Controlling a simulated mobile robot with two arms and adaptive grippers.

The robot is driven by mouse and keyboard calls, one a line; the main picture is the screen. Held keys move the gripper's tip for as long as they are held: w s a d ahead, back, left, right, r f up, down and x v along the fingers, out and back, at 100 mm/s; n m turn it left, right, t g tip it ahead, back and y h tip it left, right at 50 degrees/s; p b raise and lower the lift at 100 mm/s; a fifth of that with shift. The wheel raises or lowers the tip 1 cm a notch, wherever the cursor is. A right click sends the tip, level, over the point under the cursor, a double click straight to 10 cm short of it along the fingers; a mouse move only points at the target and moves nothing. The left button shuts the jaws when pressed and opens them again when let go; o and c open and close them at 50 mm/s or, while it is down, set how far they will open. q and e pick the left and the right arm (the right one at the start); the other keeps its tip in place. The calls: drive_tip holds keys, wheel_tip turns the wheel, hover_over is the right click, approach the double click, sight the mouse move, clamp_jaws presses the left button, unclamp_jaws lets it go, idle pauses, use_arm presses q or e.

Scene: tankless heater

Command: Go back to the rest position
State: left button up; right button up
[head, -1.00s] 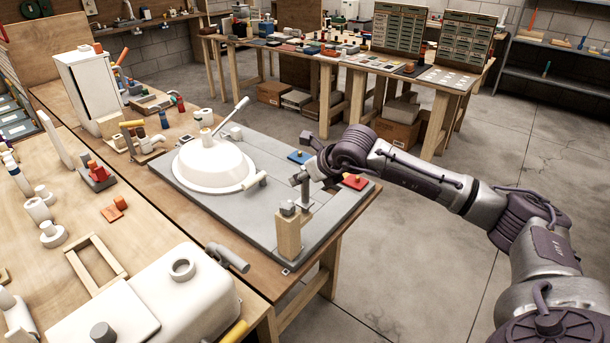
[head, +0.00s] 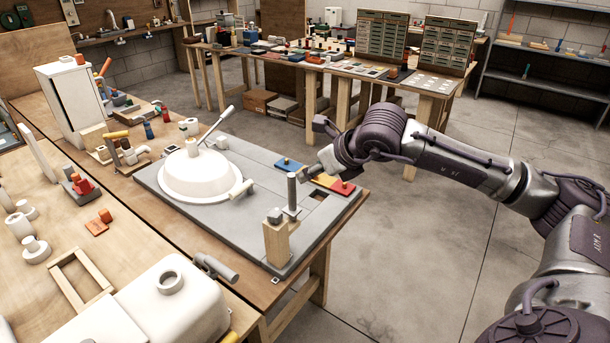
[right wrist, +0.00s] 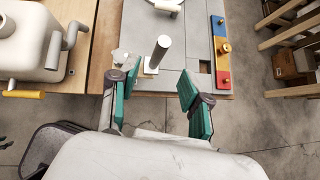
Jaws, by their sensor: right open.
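My right gripper (right wrist: 155,98) is open and empty in the right wrist view, its green pads spread apart near the front edge of the grey board. A grey metal post (right wrist: 158,52) stands on the board just beyond the pads, not between them. The post also shows in the head view (head: 292,194), beside a wooden block (head: 276,243). In the head view my right arm reaches in from the right, with its wrist beside the board's right corner; the fingers are hidden there. My left gripper is in neither view.
The grey board (head: 165,208) carries a white dome (head: 200,174) and a strip with blue, yellow and red sections (head: 322,180). A white tank (head: 165,308) is at the front left. Open floor (head: 420,260) lies right of the bench. Another table with boxes stands behind.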

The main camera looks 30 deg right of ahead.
drive_tip(key=shift+s+r, duration=0.2)
drive_tip(key=shift+s, duration=0.05)
idle(0.4)
